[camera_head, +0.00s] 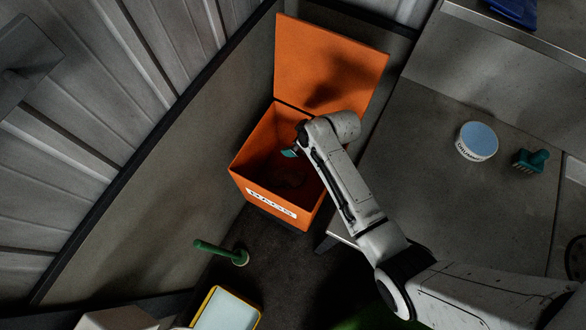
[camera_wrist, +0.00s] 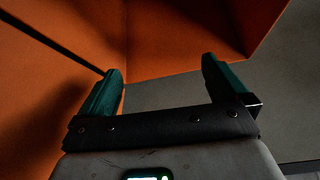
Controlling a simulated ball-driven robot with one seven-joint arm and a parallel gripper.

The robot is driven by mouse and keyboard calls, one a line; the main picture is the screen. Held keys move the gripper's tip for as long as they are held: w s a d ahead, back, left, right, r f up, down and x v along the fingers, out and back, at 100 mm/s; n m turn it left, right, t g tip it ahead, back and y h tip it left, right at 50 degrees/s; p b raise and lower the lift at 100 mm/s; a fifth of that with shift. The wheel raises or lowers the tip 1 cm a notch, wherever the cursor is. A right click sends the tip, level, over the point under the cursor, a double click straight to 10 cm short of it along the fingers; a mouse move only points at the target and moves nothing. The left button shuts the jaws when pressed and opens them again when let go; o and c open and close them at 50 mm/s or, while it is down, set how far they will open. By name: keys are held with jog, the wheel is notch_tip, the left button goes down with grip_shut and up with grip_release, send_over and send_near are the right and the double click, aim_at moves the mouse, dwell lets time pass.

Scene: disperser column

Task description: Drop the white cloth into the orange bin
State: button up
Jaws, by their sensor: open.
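The orange bin (camera_head: 262,150) stands in the corner with its lid (camera_head: 318,58) raised at the back. A white label is on its front. My gripper (camera_head: 290,153) is over the bin's mouth, with its teal fingers at the opening. In the wrist view my gripper (camera_wrist: 162,68) has its two fingers wide apart with nothing between them, and orange bin surfaces (camera_wrist: 165,35) fill much of the view. I cannot make out the white cloth in either view. Part of the bin's inside is dark or hidden by my arm.
A steel counter (camera_head: 420,190) on the right bears a white tub with a blue top (camera_head: 478,139) and a teal brush (camera_head: 530,160). A green-handled tool (camera_head: 221,252) and a yellow-rimmed tray (camera_head: 207,306) are low at the front. Wall panels bound the left.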

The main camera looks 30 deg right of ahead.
jog(key=shift+s+d+r+g+h+p, duration=0.15)
jog(key=shift+s+r+g+h+p, duration=0.1)
jog(key=shift+r+g+p, duration=0.3)
jog(key=shift+s+d+r+g+h+p, duration=0.1)
jog(key=shift+s+r+g+h+p, duration=0.2)
jog(key=shift+r, duration=0.45)
jog(key=shift+s+d+r+g+h+p, duration=0.15)
jog(key=shift+r+g+h+p, duration=0.1)
jog(key=shift+r+g+p, duration=0.3)
jog(key=shift+r, duration=0.1)
jog(key=b+v, duration=0.1)
jog(key=v, duration=0.9)
jog(key=shift+r, duration=0.35)
jog(key=shift+s, duration=0.15)
